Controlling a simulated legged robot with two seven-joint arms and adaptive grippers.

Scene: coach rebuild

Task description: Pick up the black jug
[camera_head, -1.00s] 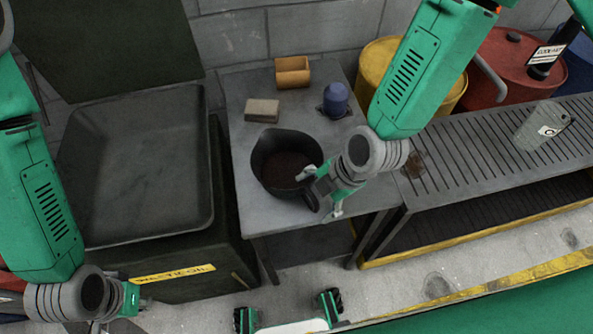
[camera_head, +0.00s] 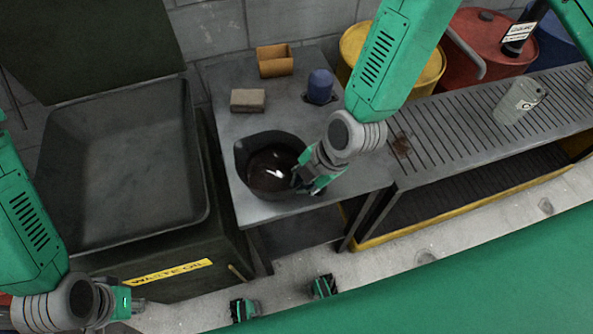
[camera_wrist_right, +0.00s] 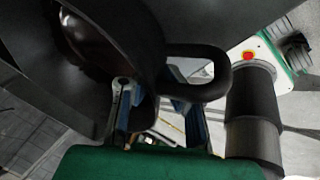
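The black jug (camera_head: 242,165) is at the front of the grey metal table, with dark, shiny liquid inside. My right gripper (camera_head: 308,182) is at its right side, where the handle is hidden in the head view. Whether the jug's base touches the table is unclear. My left gripper (camera_head: 132,302) is at the lower left, away from the jug; its finger opening is too small to tell.
The table (camera_head: 222,120) also holds a tan block (camera_head: 248,100), an orange holder (camera_head: 274,66) and a blue item (camera_head: 320,87). A black waste oil tray (camera_head: 125,165) stands left.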

